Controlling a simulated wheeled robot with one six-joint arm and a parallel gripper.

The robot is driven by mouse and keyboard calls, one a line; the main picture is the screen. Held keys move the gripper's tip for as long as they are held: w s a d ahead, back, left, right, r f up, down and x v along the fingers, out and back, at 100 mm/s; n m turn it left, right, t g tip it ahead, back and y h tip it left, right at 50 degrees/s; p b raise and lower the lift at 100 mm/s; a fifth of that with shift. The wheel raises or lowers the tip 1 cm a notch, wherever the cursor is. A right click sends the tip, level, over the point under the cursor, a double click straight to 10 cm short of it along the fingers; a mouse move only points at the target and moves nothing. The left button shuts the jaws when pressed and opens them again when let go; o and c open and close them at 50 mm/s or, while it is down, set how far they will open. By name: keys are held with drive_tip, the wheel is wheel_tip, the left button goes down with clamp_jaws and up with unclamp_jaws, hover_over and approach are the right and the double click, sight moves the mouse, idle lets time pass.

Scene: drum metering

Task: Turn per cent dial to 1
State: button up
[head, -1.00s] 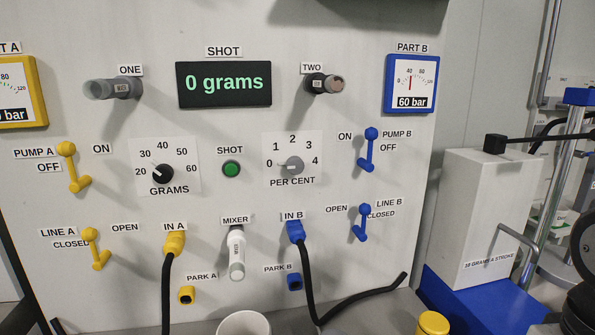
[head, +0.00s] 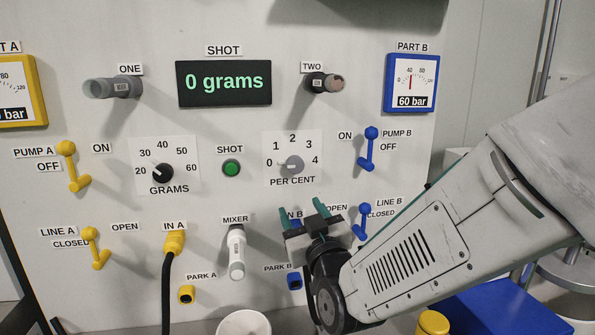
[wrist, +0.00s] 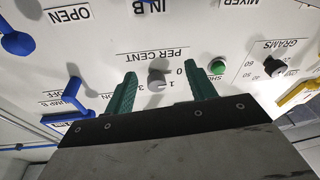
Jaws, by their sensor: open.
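The per cent dial (head: 292,166) is a grey round knob on a white scale plate marked 0 to 4. Its pointer appears to face left, towards 0. My gripper (head: 301,210) has green fingers and is open and empty, below the dial and in front of the IN B label in the head view. In the wrist view the panel is upside down, and the dial (wrist: 157,79) shows in the gap between the two fingertips (wrist: 160,73). The fingers look apart from the knob.
The black grams dial (head: 162,173) and green shot button (head: 231,168) are to the left. The blue pump B lever (head: 368,149) and line B lever (head: 361,221) are to the right. The white mixer nozzle (head: 237,252) sticks out below. The display (head: 224,83) reads 0 grams.

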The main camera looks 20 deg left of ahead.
sight(297, 169)
drive_tip(key=w+a+r, duration=0.1)
drive_tip(key=w+r, duration=0.1)
drive_tip(key=w+r+t, duration=0.1)
drive_tip(key=r, duration=0.1)
drive_tip(key=w+a+r+t, duration=0.1)
drive_tip(key=w+r, duration=0.1)
drive_tip(key=r, duration=0.1)
drive_tip(key=shift+w+a+y, duration=0.3)
drive_tip(key=shift+a, duration=0.05)
drive_tip(key=c, duration=1)
